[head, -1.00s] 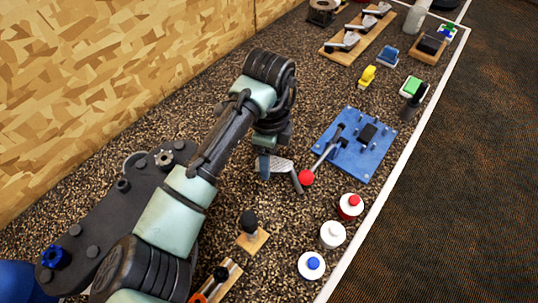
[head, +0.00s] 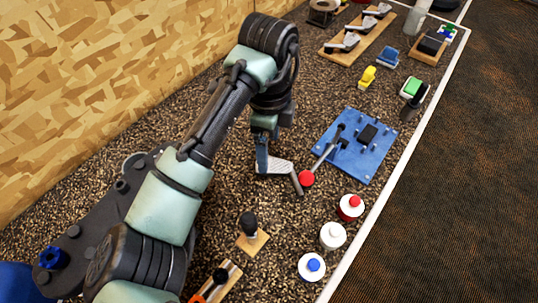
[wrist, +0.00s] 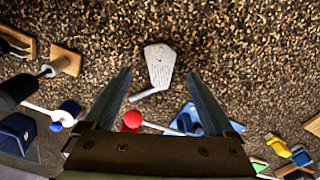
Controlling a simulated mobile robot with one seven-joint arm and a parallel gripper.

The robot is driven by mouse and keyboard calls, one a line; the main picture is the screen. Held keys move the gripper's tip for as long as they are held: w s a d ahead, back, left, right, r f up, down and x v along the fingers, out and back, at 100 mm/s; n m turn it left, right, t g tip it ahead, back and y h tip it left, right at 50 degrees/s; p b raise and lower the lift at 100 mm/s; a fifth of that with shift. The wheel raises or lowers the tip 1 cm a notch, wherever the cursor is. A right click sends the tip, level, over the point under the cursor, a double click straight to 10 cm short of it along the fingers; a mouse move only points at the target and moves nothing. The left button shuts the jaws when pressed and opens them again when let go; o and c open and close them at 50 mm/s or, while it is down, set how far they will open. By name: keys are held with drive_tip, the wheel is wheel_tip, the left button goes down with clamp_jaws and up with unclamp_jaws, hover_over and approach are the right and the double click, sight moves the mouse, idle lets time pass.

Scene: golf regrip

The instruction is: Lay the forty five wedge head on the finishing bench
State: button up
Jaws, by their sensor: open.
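A grey wedge head (head: 275,168) with a short hosel lies on the speckled bench top (head: 205,205), left of the blue fixture. Its grooved face shows in the wrist view (wrist: 160,65); I cannot read a loft number on it. My gripper (head: 262,160) is just above the head, pointing down. In the wrist view the two fingers (wrist: 158,76) are spread apart, with the head beyond and between their tips and nothing held. In the head view the near finger covers part of the head's left end.
A blue fixture (head: 343,158) with a red-knobbed lever (head: 306,178) stands close right. More club heads (head: 350,42) sit on a wooden rack at the back. Capped bottles (head: 332,235) line the front right, near the white edge. A black-knobbed tool (head: 249,224) stands nearer me.

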wheel_tip(320, 180, up, 7)
drive_tip(key=p, duration=0.1)
